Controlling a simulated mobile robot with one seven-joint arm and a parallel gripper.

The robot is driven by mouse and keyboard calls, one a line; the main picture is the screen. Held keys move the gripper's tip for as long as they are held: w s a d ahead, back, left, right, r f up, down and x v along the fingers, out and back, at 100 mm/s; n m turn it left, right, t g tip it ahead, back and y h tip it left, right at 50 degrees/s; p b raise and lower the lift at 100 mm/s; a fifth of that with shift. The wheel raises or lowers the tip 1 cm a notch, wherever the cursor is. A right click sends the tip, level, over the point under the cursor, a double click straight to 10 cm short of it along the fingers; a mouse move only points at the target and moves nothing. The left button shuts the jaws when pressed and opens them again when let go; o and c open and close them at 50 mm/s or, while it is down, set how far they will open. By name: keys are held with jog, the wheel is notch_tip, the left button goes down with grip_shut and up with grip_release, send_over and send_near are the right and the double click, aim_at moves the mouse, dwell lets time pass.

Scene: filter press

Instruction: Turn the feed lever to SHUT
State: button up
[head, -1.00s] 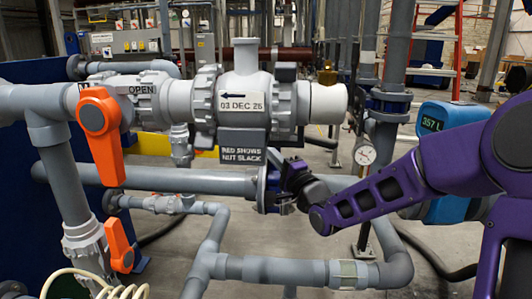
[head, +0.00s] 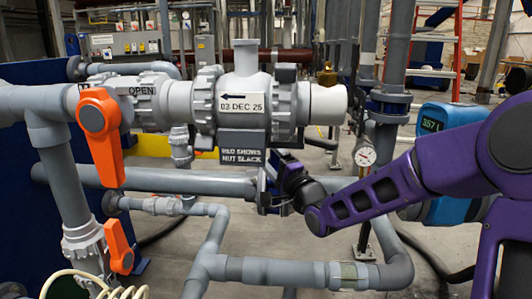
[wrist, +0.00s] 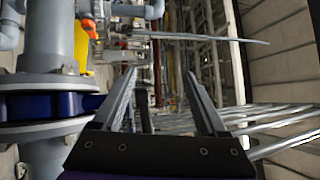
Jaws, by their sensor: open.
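A large orange lever (head: 103,140) hangs down and slightly right from its grey valve at the upper left of the head view. The word OPEN (head: 142,90) stands on the grey pipe to the right of its hub; no SHUT mark is readable. A second, smaller orange lever (head: 119,246) sits lower left. I cannot read which is named feed. My gripper (head: 266,190) is below the middle valve body, well right of both levers. In the wrist view its two fingers (wrist: 160,78) are spread apart with nothing between them.
A blue meter (head: 433,117) and a pressure gauge (head: 365,156) are at right. In the wrist view, a large flanged pipe (wrist: 45,95) is close at left.

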jog(key=p+v, duration=0.1)
jog(key=v, duration=0.8)
jog(key=shift+p, duration=0.35)
